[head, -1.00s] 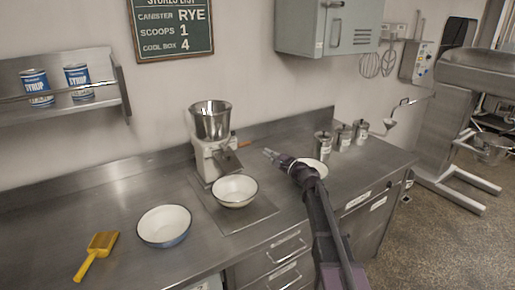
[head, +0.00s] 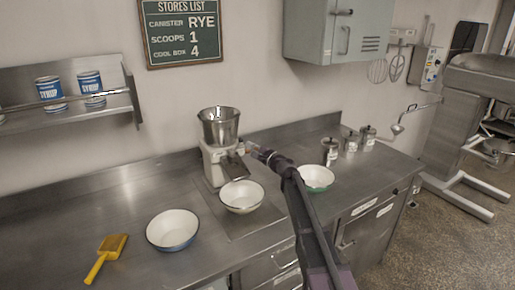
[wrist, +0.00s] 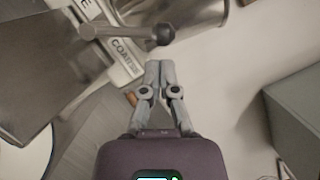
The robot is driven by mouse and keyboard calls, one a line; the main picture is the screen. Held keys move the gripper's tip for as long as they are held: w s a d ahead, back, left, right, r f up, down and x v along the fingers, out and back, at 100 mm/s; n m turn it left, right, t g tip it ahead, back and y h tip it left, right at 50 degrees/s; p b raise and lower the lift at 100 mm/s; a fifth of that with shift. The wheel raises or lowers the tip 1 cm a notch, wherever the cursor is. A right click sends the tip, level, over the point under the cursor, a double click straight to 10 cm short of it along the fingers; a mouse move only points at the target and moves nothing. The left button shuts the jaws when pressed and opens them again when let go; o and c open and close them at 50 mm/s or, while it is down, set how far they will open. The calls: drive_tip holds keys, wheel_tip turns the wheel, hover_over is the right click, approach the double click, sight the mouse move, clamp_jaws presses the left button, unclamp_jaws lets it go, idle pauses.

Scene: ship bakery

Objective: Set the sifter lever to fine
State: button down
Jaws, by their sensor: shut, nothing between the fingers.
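The sifter (head: 218,162) stands on the counter, a pale body under a metal hopper (head: 219,127). In the wrist view its lever (wrist: 120,32) is a grey rod ending in a dark round knob (wrist: 165,34). The rod lies across the picture between a label reading COARSE (wrist: 125,56) and a label ending in E (wrist: 85,4), closer to COARSE. My gripper (wrist: 160,66) is shut and empty, its fingertips just below the knob in the picture; contact cannot be told. In the head view my gripper (head: 256,150) is right of the sifter and the lever is not clear.
A white bowl (head: 241,196) stands before the sifter, a blue-rimmed bowl (head: 172,229) and yellow scoop (head: 107,259) to its left. Canisters (head: 350,145) are at the back right. A wall cabinet (head: 312,35) hangs above.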

drive_tip(key=shift+a+r, duration=0.15)
drive_tip(key=shift+a, duration=0.25)
